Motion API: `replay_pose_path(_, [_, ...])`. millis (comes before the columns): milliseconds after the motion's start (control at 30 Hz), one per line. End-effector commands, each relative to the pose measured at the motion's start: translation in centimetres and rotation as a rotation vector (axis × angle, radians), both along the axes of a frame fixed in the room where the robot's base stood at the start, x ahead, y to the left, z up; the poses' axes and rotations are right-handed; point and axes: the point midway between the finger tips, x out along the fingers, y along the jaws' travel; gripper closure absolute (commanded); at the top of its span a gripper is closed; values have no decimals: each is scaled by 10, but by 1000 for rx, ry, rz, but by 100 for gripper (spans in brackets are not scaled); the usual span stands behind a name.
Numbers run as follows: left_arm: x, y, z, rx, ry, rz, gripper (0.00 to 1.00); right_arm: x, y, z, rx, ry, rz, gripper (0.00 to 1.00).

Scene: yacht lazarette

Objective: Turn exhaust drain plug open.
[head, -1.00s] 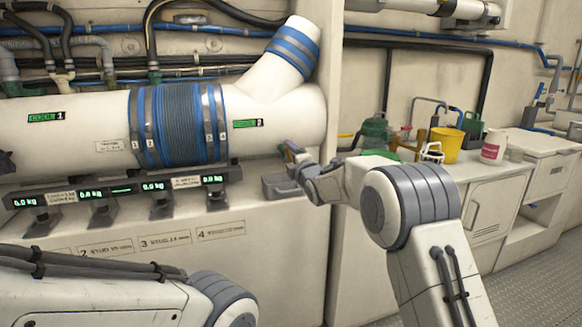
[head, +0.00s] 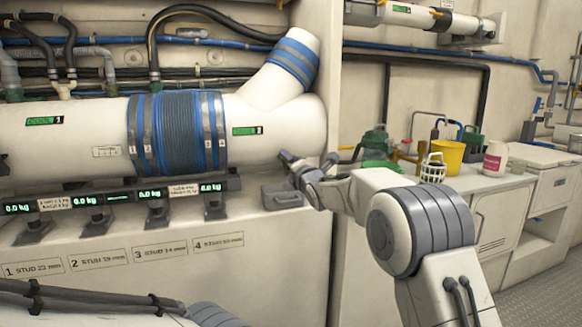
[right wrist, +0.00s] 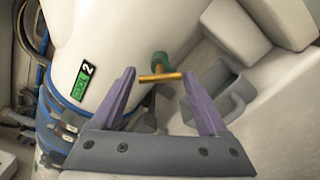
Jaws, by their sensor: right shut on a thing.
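The exhaust drain plug (right wrist: 160,77) shows in the right wrist view as a brass T-bar on a green base, at the underside of a large white exhaust pipe (right wrist: 113,45). My right gripper (right wrist: 160,74) has its two purple fingers at the two ends of the bar and is shut on it. In the head view my right gripper (head: 288,160) is just below the right end of the white pipe (head: 290,125), and the plug is too small or hidden to make out there. My left arm crosses the lower left corner; its gripper is out of view.
A grey open bin (head: 280,197) sits on the ledge just below my right gripper. A yellow bucket (head: 447,155) and several bottles stand on the right counter. Hoses run behind the pipe.

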Motion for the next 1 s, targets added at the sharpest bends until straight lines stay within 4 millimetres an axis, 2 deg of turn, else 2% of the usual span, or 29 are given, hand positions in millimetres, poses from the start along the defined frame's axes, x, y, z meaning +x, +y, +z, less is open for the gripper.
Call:
replay_pose_path(167, [0, 0, 0, 0, 0, 0, 50, 0, 0, -1, 0, 3, -1, 79])
replay_pose_path(200, [0, 0, 0, 0, 0, 0, 50, 0, 0, -1, 0, 3, -1, 19])
replay_pose_path(267, [0, 0, 0, 0, 0, 0, 50, 0, 0, -1, 0, 3, -1, 0])
replay_pose_path(533, [0, 0, 0, 0, 0, 0, 50, -1, 0, -1, 1, 2, 0, 0])
replay_pose_path(667, [0, 0, 0, 0, 0, 0, 50, -8, -3, 0, 1, 3, 0, 0])
replay_pose_path(1000, [0, 0, 0, 0, 0, 0, 50, -60, -20, 1, 0, 2, -1, 0])
